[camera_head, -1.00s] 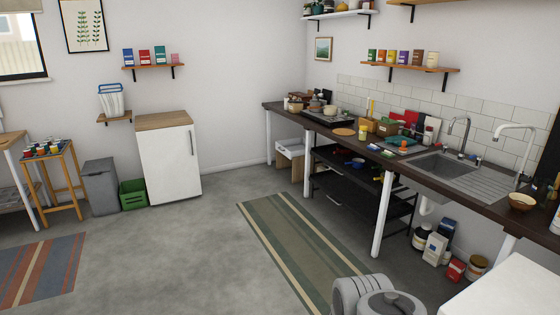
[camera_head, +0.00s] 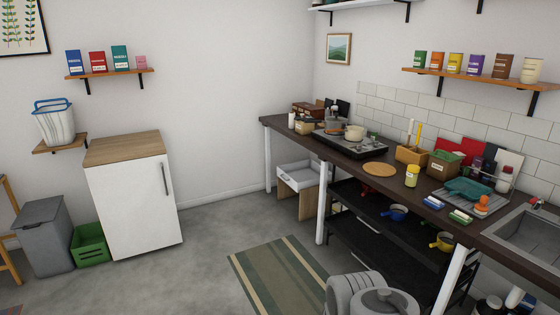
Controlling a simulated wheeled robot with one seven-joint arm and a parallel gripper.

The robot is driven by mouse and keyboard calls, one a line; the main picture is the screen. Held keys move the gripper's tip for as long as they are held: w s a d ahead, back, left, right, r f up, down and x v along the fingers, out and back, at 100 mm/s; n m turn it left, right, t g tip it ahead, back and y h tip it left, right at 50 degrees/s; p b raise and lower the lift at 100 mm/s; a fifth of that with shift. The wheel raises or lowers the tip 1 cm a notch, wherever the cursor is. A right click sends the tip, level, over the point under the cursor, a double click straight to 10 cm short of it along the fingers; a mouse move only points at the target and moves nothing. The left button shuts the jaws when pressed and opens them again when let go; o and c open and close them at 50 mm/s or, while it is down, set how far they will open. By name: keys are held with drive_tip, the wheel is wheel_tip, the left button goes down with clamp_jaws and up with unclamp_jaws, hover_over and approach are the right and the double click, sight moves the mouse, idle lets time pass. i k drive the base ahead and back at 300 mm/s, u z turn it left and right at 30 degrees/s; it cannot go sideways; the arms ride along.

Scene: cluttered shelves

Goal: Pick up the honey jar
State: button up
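No jar can be read clearly as honey. A small yellow jar (camera_head: 412,176) with a pale label stands upright near the front edge of the dark counter (camera_head: 350,158), right of a round wooden board (camera_head: 380,169). A cream jar (camera_head: 531,70) stands at the right end of the upper wooden shelf (camera_head: 480,79); its label is too small to read. My gripper is not in view. Only grey rounded parts of my own body show at the bottom edge.
The counter also holds a hob with pots (camera_head: 355,132), a green-topped box (camera_head: 443,165), a teal item (camera_head: 467,189) and a sink (camera_head: 525,235). Blue and yellow pans sit on the black rack below. A white cabinet (camera_head: 132,205) stands left. The grey floor between is mostly clear.

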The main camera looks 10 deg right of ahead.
sight(413, 170)
drive_tip(key=i, duration=1.6)
drive_tip(key=z, duration=1.45)
drive_tip(key=i, duration=0.9)
drive_tip(key=u, duration=0.85)
drive_tip(key=i, duration=0.5)
